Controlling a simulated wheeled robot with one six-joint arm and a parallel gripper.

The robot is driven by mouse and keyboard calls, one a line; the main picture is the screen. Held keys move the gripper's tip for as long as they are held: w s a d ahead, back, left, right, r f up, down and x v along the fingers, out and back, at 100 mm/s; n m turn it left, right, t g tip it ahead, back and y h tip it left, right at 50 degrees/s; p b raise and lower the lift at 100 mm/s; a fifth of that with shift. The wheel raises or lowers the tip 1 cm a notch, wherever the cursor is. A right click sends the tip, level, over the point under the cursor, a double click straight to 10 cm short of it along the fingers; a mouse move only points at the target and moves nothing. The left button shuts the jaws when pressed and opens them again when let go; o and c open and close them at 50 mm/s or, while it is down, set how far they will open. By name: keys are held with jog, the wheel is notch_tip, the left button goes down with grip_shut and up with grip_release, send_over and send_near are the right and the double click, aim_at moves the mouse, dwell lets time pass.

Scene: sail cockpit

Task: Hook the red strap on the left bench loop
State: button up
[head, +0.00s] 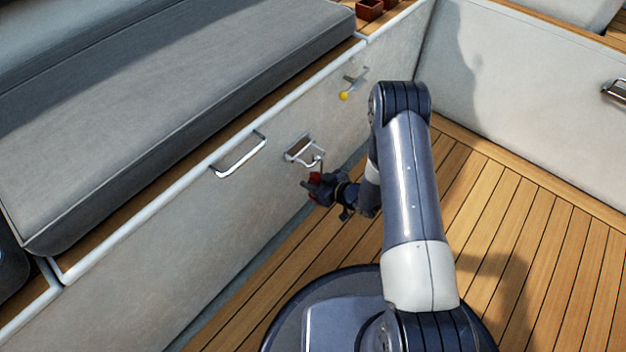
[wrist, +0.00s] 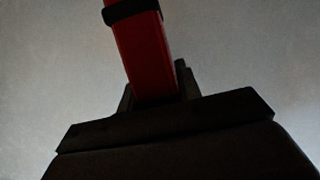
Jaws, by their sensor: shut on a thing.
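The red strap (wrist: 142,50) is between the fingers of my gripper (wrist: 160,90) in the wrist view, with a dark band near the top of the picture. The gripper is shut on it. In the head view a small red part of the strap (head: 315,178) shows at my gripper (head: 318,187), low against the left bench's pale front. The bench loop (head: 303,150), a metal loop on a plate, is just above the gripper. A thin metal hook (head: 318,160) shows by the loop's lower right. I cannot tell whether it sits in the loop or only in front of it.
A metal handle (head: 240,156) is left of the loop on the bench front. Farther right is a fitting with a yellow knob (head: 344,96). Grey cushions (head: 170,90) top the bench. The wooden floor (head: 540,230) at right is clear.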

jog(key=o, duration=1.3)
jog(key=shift+c, duration=0.2)
jog(key=p+v, duration=0.4)
jog(key=v, duration=0.7)
jog(key=shift+w+a+r, duration=0.1)
jog(key=shift+a, duration=0.05)
jog(key=b+x, duration=0.1)
jog(key=x, duration=0.2)
jog(key=b+x, duration=0.2)
jog(key=x, duration=0.2)
jog(key=b+x, duration=0.1)
jog(key=x, duration=0.3)
jog(key=shift+f, duration=0.3)
jog(key=shift+r, duration=1.3)
